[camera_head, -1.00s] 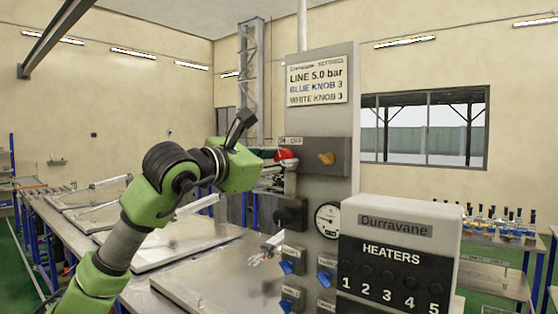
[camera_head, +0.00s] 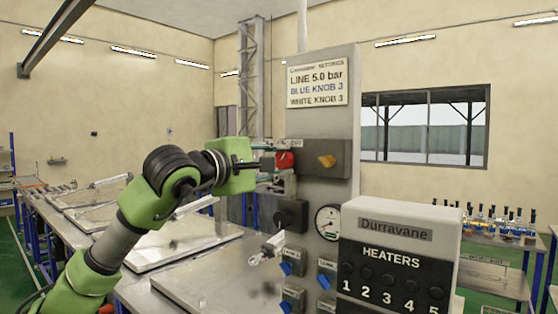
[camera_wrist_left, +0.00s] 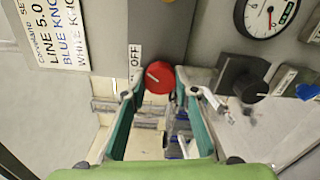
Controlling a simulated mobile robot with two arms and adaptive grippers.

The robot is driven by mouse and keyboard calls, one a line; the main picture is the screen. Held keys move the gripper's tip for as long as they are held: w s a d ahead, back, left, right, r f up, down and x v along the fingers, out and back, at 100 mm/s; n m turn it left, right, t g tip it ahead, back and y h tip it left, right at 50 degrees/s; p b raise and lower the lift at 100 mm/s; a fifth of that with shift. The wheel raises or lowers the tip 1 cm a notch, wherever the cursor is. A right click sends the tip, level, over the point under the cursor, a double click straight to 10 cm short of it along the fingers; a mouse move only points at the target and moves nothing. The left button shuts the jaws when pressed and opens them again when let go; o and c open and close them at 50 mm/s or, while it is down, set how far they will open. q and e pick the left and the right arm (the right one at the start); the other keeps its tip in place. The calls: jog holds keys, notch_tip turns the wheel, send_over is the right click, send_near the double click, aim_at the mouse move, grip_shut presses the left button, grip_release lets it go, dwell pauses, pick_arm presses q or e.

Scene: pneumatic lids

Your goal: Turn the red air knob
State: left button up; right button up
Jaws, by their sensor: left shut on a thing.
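The red air knob (camera_head: 285,160) is on the side of a grey switch box, high on the grey control panel. In the left wrist view the red knob (camera_wrist_left: 159,77) shows a white pointer line, beside an OFF label (camera_wrist_left: 135,58). My left gripper (camera_head: 280,166) reaches it from the left, with its green-and-grey fingers on either side. The left gripper (camera_wrist_left: 160,90) is shut on the red knob. The knob's far side is hidden. My right gripper is not in view.
An orange knob (camera_head: 327,160) sits on the same box. Below are a black knob (camera_head: 291,215), a gauge (camera_head: 328,219) and several blue knobs. A heater box (camera_head: 395,262) stands at the right. Tables with flat metal lids (camera_head: 200,240) lie at the left.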

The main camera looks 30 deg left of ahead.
pick_arm(q)
jog(key=shift+m, duration=1)
jog(key=o, duration=1.1)
jog(key=shift+d, duration=0.1)
jog(key=shift+s, duration=0.1)
jog(key=shift+s+a, duration=0.15)
jog(key=shift+s, duration=1.85)
jog(key=shift+s+a, duration=0.2)
jog(key=shift+s, duration=1.75)
jog(key=shift+s+a, duration=0.15)
jog(key=shift+s, duration=1.85)
